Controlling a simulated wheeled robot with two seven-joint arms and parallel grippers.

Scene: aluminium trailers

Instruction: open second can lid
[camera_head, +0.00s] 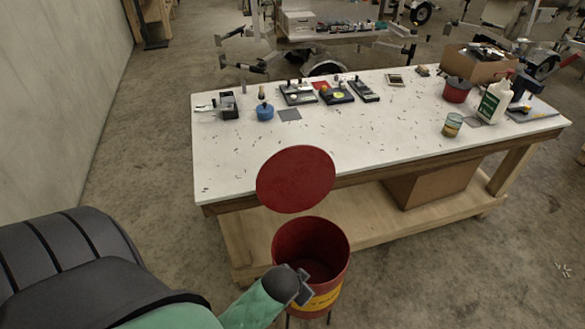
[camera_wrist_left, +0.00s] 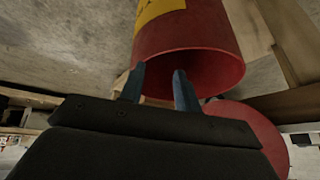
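A red can (camera_head: 337,265) with a yellow label stands on the floor in front of the workbench. Its round red lid (camera_head: 296,178) is swung up behind the opening, tilted well off the rim, so the dark inside shows. My left gripper (camera_head: 304,288) is at the near side of the can's rim, overlapping part of it. In the left wrist view, the two fingers (camera_wrist_left: 158,80) are apart with nothing between them, in front of the can (camera_wrist_left: 208,30) and its mouth. The lid (camera_wrist_left: 262,135) shows at lower right there. I cannot tell whether the fingers touch the can. My right gripper is out of view.
A white-topped workbench (camera_head: 330,140) stands just behind the can and carries small devices, a red pot (camera_head: 457,90), a white bottle (camera_head: 494,101) and a cardboard box (camera_head: 478,66). Another box (camera_head: 430,188) sits on its lower shelf. A wall (camera_head: 65,90) is at left.

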